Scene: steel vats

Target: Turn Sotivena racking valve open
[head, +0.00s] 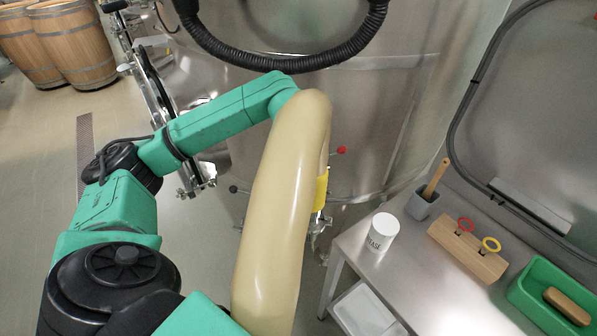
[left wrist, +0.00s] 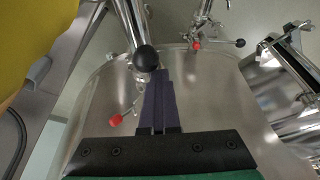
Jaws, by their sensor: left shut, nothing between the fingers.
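My left gripper (left wrist: 160,76) is shut and empty in the left wrist view; my beige-covered arm hides it in the head view. A black ball knob (left wrist: 145,58) appears right at its fingertips; I cannot tell whether they touch. A red-tipped lever (left wrist: 115,120) lies to the left of the fingers. Another fitting with a red knob (left wrist: 196,44) and a black ball (left wrist: 240,43) is farther up. In the head view a red knob (head: 342,149) and a black knob (head: 233,188) show either side of my arm by the steel vat (head: 375,110). No name label is readable. My right gripper is out of view.
A steel table (head: 420,302) at right holds a white tub (head: 383,232), a grey cup (head: 423,206), a wooden block (head: 466,252) with rings and a green tray (head: 540,308). A black hose (head: 290,62) arches above. Barrels (head: 75,42) stand far left; floor at left is clear.

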